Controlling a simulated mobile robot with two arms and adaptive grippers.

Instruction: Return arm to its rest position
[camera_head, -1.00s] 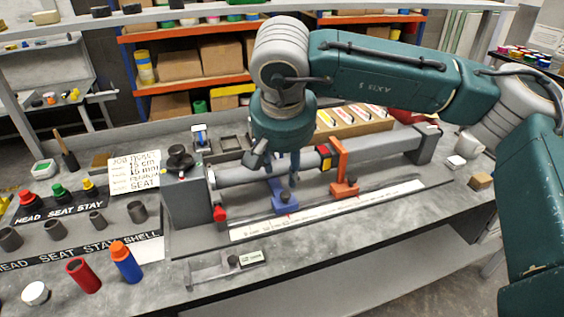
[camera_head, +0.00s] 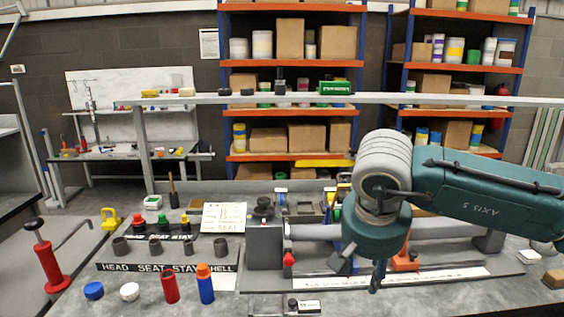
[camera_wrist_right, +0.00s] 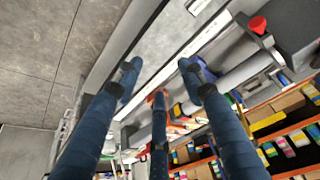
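My right arm, teal with a grey wrist joint, comes in from the right in the head view. Its right gripper (camera_head: 359,269) points down in front of the long grey tube (camera_head: 438,231) of the bench fixture, left of the orange clamp (camera_head: 405,260). In the wrist view, the blue fingers of this gripper (camera_wrist_right: 160,72) are spread apart with nothing held between them. Whether a fingertip touches the fixture cannot be told. The wrist hides part of the tube. My left gripper is not in view.
The grey workbench (camera_head: 230,303) carries red (camera_head: 169,287) and blue (camera_head: 205,284) bottles, a label strip (camera_head: 167,267) with dark collars, and a handwritten card (camera_head: 224,217). A light overhead rail (camera_head: 420,99) crosses behind the arm. Stocked shelves stand at the back. The bench's front is partly clear.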

